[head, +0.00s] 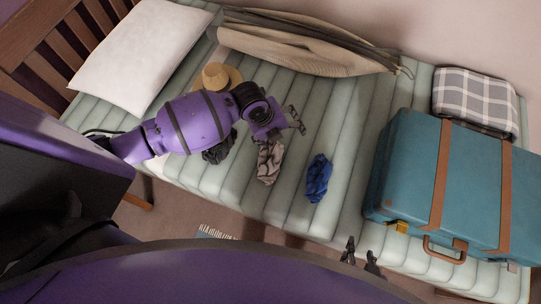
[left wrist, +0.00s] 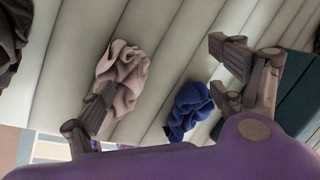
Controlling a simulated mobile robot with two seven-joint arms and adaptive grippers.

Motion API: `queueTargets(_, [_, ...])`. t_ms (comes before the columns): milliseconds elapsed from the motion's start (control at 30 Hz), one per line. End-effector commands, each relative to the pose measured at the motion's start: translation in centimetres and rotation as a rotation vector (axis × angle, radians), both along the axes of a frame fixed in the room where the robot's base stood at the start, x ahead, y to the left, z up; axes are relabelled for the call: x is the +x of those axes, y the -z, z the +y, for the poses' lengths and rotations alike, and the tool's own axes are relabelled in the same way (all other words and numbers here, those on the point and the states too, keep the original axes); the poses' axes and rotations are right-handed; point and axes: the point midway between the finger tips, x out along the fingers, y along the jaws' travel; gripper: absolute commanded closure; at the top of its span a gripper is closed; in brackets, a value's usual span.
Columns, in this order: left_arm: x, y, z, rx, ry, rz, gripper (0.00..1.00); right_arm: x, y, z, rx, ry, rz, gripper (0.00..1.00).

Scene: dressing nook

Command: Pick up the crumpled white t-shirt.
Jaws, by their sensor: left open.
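The crumpled pale t-shirt (head: 269,161) lies on the striped mattress, looking greyish-beige. It also shows in the left wrist view (left wrist: 126,72), partly behind one finger. My left gripper (head: 286,122) is open above the mattress, just above and right of the shirt in the head view. In the left wrist view its fingers (left wrist: 165,70) are wide apart, with the left finger overlapping the shirt's lower edge; I cannot tell whether they touch. My right gripper (head: 360,254) shows at the bottom of the head view, its two dark fingers apart and empty.
A blue crumpled cloth (head: 318,178) lies right of the shirt. A dark cloth (head: 217,152) lies left, partly under my arm. A straw hat (head: 217,77), white pillow (head: 140,52), long beige bag (head: 300,48), teal suitcase (head: 410,165) and plaid folded blanket (head: 475,98) surround them.

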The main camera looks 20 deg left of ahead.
Motion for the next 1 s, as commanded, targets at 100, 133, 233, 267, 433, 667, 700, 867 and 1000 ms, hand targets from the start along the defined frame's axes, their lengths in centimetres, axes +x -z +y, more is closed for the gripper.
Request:
queueTargets(100, [-1.1, 0.6, 1.4, 0.097, 0.237, 0.033, 0.13, -0.4, 0.2, -0.1, -0.002, 0.001, 0.006, 0.60])
queueTargets(133, [-1.4, 0.7, 1.7, 0.115, 0.292, 0.042, 0.13, -0.5, 0.3, -0.1, -0.002, 0.001, 0.007, 0.60])
queueTargets(233, [-2.3, 0.9, 2.4, 0.156, 0.448, 0.066, 0.13, -0.5, 0.3, -0.2, -0.004, 0.000, 0.007, 0.60])
queueTargets(267, [-2.6, 1.0, 2.6, 0.165, 0.484, 0.073, 0.13, -0.5, 0.3, -0.2, -0.004, -0.001, 0.006, 0.60])
queueTargets(433, [-3.3, 1.7, 3.1, 0.186, 0.592, 0.092, 0.13, 0.1, -0.1, -0.1, -0.003, -0.003, -0.008, 0.60])
queueTargets(667, [-3.3, 4.2, 2.6, 0.185, 0.597, 0.093, 0.13, 0.6, -0.2, 0.0, -0.004, -0.005, -0.016, 0.60])
queueTargets(700, [-3.2, 4.6, 2.6, 0.185, 0.597, 0.092, 0.13, 0.6, -0.3, 0.0, -0.003, -0.006, -0.017, 0.60])
queueTargets(867, [-3.1, 7.1, 2.2, 0.184, 0.594, 0.091, 0.13, 0.6, -0.2, 0.0, -0.003, -0.006, -0.015, 0.60])
queueTargets(1000, [-3.0, 8.6, 2.0, 0.185, 0.595, 0.090, 0.13, 0.3, 0.2, 0.0, -0.003, -0.005, -0.007, 0.60])
